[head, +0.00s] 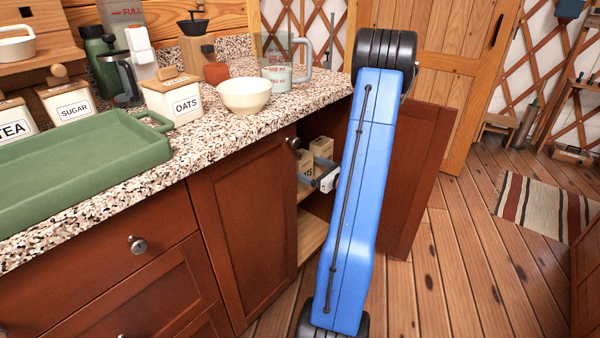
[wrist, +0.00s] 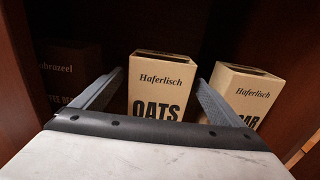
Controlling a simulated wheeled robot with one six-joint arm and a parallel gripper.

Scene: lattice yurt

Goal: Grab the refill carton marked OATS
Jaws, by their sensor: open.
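My gripper (wrist: 160,77) is open, with one finger on each side of the carton's face in the picture. Whether the fingertips reach past its front face I cannot tell. The carton's lower part is hidden by my gripper. In the head view my gripper (head: 318,180) reaches into the open cupboard, in front of small brown cartons (head: 321,147) whose print is too small to read.
A similar carton ending in "AR" (wrist: 245,95) stands close at right; a dark carton (wrist: 70,70) stands in shadow at left. The open cupboard door (head: 418,180) is right of my arm. A white OATS canister (head: 172,98) and green tray (head: 80,165) are on the counter.

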